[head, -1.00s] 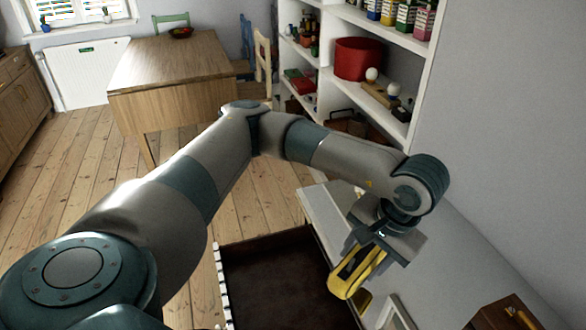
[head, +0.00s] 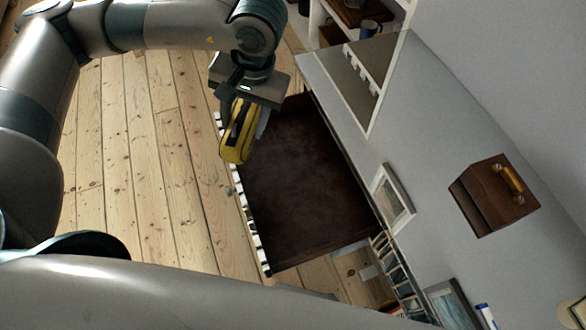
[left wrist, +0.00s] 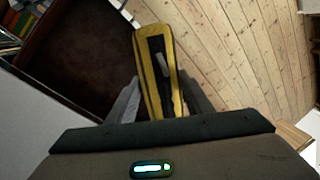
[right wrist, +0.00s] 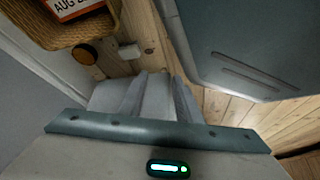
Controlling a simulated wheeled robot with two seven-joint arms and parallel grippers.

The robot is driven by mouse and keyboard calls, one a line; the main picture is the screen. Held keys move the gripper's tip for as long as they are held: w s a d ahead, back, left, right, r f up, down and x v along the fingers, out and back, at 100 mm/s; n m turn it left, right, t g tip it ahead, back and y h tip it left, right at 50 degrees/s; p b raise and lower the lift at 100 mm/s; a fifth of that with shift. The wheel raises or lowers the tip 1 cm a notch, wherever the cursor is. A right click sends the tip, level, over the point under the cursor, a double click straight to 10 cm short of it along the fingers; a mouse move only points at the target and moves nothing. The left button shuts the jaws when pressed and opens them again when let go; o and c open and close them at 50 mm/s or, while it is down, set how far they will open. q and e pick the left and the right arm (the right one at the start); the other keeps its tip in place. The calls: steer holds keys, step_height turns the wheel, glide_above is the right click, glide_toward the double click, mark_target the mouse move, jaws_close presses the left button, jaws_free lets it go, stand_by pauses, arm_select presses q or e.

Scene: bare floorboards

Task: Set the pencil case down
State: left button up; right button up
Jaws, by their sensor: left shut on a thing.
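The yellow pencil case (head: 236,143) with a dark strip along it is held in my left gripper (head: 246,112), which is shut on it. The case hangs tilted near the left edge of a broad dark brown surface (head: 305,185), which has a row of white key-like pieces along that edge. In the left wrist view the pencil case (left wrist: 158,72) sticks out between the two fingers, with the dark surface (left wrist: 80,50) to its left and floorboards to its right. My right gripper (right wrist: 158,98) shows only in the right wrist view; its finger gap is unclear.
The dark surface looks bare. Beyond its right edge are a small framed picture (head: 393,197), a wooden box (head: 495,195) and a narrow rack (head: 395,270). A basket (right wrist: 70,25) and a grey-blue panel (right wrist: 250,45) are close to my right gripper.

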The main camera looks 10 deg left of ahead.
arm_select(q)
steer(key=shift+s+a, duration=0.15)
steer(key=shift+a, duration=0.1)
arm_select(e)
steer(key=shift+a, duration=0.1)
